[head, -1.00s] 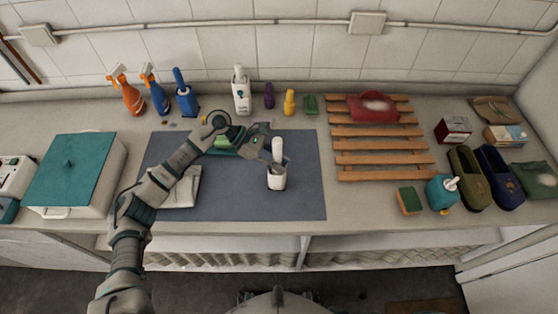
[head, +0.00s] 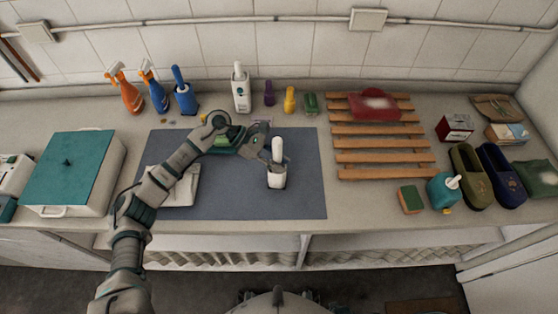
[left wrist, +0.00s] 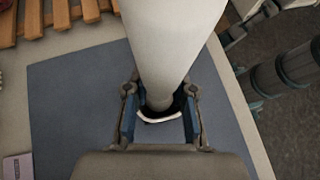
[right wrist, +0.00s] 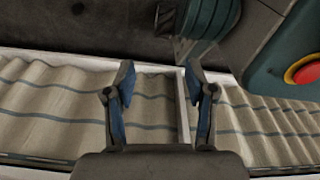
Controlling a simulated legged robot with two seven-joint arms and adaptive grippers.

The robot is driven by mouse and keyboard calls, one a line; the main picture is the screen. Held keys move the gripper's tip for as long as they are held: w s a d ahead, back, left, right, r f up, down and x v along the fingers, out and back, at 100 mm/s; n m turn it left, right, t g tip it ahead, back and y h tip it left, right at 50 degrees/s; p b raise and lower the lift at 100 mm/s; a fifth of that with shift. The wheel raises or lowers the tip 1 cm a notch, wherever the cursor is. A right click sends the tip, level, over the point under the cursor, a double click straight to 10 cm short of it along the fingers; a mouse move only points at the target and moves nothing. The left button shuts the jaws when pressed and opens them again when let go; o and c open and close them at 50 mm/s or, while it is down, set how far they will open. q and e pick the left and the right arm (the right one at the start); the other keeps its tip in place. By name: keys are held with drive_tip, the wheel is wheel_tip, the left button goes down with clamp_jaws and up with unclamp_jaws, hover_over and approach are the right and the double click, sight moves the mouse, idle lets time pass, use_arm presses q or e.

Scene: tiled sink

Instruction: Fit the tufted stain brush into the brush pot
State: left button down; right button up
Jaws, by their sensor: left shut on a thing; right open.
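The brush's white handle (head: 278,148) stands upright out of the white brush pot (head: 277,181) on the grey-blue mat. My left gripper (head: 268,160) is at the pot's top from the left. In the left wrist view, my left gripper (left wrist: 160,105) has its blue pads on both sides of the pot's rim (left wrist: 160,119), shut on the pot. The handle (left wrist: 170,40) rises between the fingers towards the camera and narrows down into the opening. The tufted end is hidden. My right gripper (right wrist: 163,85) is open and empty in the right wrist view, facing a striped curtain.
The mat (head: 225,205) is free in front. A white cloth-like item (head: 182,197) lies left of the pot, partly behind my arm. Spray bottles, a blue brush set (head: 184,95) and a white bottle (head: 241,92) line the back.

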use_arm(q)
drive_tip(key=shift+f, duration=0.15)
drive_tip(key=c, duration=0.9)
unclamp_jaws()
use_arm(e)
drive_tip(key=shift+w+a+r, duration=0.1)
drive_tip(key=shift+w+r, duration=0.2)
drive_tip(key=shift+w, duration=0.3)
drive_tip(key=shift+f, duration=0.1)
use_arm(q)
drive_tip(key=shift+a, duration=0.1)
drive_tip(key=v, duration=1.2)
